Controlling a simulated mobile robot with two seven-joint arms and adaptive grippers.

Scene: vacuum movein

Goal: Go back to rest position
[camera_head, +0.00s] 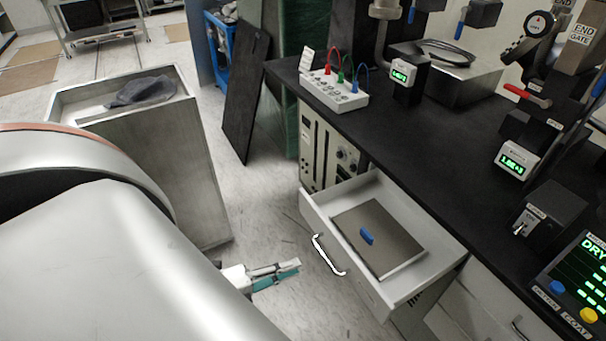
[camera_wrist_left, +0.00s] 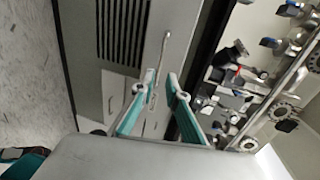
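My left gripper (camera_head: 286,271) shows low in the head view, in the gap between the open drawer and the grey bin, above the floor. Its fingers, with teal pads, hold nothing. The left wrist view shows the two fingertips (camera_wrist_left: 161,79) apart with a narrow gap, with a bench front behind them. The open drawer (camera_head: 331,215) is to the right of the gripper. Its white handle (camera_head: 328,255) is close to the fingertips but apart from them. A grey-brown panel with a blue tab (camera_head: 367,236) lies in the drawer. My right gripper is in neither view.
The black bench top (camera_head: 432,140) carries a white box with coloured leads (camera_head: 333,92) and several instruments. A grey bin (camera_head: 160,140) with a dark cloth (camera_head: 142,91) stands left. Bare floor (camera_head: 262,215) lies between bin and drawer. A dark board (camera_head: 246,95) leans behind.

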